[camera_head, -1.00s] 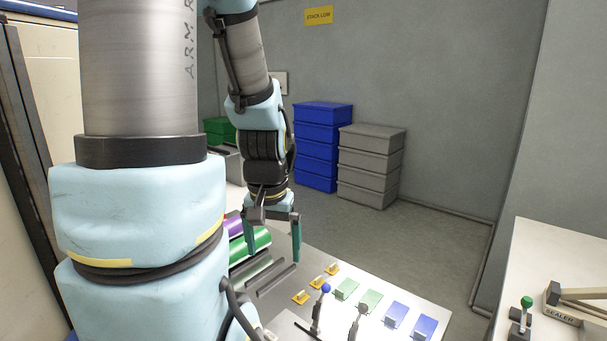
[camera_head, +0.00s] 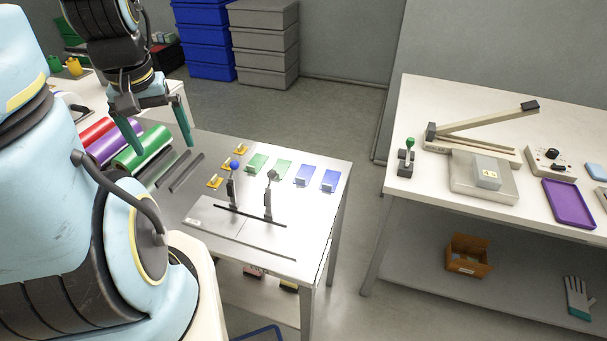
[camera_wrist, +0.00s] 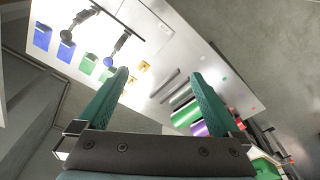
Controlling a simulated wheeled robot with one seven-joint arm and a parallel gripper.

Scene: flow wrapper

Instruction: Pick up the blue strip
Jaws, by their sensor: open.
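Two blue strips lie side by side near the right edge of the steel table: the left blue strip (camera_head: 307,174) and the right blue strip (camera_head: 330,180). Blue strips also show at the upper left of the wrist view (camera_wrist: 65,52). My gripper (camera_head: 162,145) is open and empty, its teal fingers apart, over the table's left part near the rolls. In the wrist view my gripper (camera_wrist: 160,78) points at the table, with the blue strips off to the left of its fingers.
Green strips (camera_head: 270,166) lie left of the blue ones. Two upright levers (camera_head: 268,198) stand in front of the strips. Orange clips (camera_head: 226,166) and red, purple and green rolls (camera_head: 143,148) lie further left. A sealer bench (camera_head: 440,185) stands right, across a floor gap.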

